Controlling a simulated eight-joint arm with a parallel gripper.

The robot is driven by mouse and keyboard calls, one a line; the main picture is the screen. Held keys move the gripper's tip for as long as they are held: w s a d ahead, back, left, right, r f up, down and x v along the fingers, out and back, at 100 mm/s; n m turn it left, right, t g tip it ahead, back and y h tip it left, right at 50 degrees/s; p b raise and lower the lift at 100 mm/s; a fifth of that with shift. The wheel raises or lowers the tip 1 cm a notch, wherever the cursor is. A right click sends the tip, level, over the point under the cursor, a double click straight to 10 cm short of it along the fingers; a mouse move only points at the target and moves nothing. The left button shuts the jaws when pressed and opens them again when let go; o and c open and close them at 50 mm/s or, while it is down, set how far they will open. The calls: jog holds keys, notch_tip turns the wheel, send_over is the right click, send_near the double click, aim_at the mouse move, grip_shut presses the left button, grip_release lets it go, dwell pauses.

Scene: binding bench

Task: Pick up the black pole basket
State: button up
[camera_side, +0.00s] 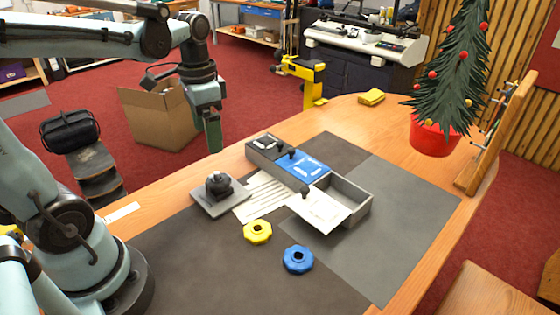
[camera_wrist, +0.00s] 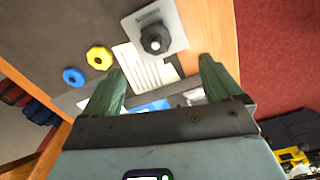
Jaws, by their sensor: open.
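No thing in view clearly reads as a black pole basket. The nearest match in colour on the bench is a black knobbed piece (camera_side: 218,184) on a square grey plate (camera_side: 236,198); it also shows at the top of the wrist view (camera_wrist: 155,39). A long box (camera_side: 258,159) beside it has a black section (camera_side: 262,142), a blue section (camera_side: 309,167) and an open grey compartment (camera_side: 350,190). My gripper (camera_side: 213,150) hangs above the bench's far-left edge, apart from these things. In the wrist view its green fingers (camera_wrist: 162,66) are spread and empty.
A small tree in a red pot (camera_side: 433,137) stands at the right. The grey mat (camera_side: 410,215) is clear.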

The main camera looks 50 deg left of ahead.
aim_at(217, 172)
notch_tip(217, 172, down, 6)
jog(key=shift+d+f, duration=0.1)
jog(key=shift+f, duration=0.05)
jog(key=shift+w+d+f, duration=0.1)
jog(key=shift+d+f, duration=0.1)
jog(key=shift+f, duration=0.75)
jog(key=shift+w+d+f, duration=0.1)
jog(key=shift+d+f, duration=0.1)
jog(key=shift+f, duration=1.5)
jog(key=c, duration=1.1)
jog(key=shift+r, duration=0.2)
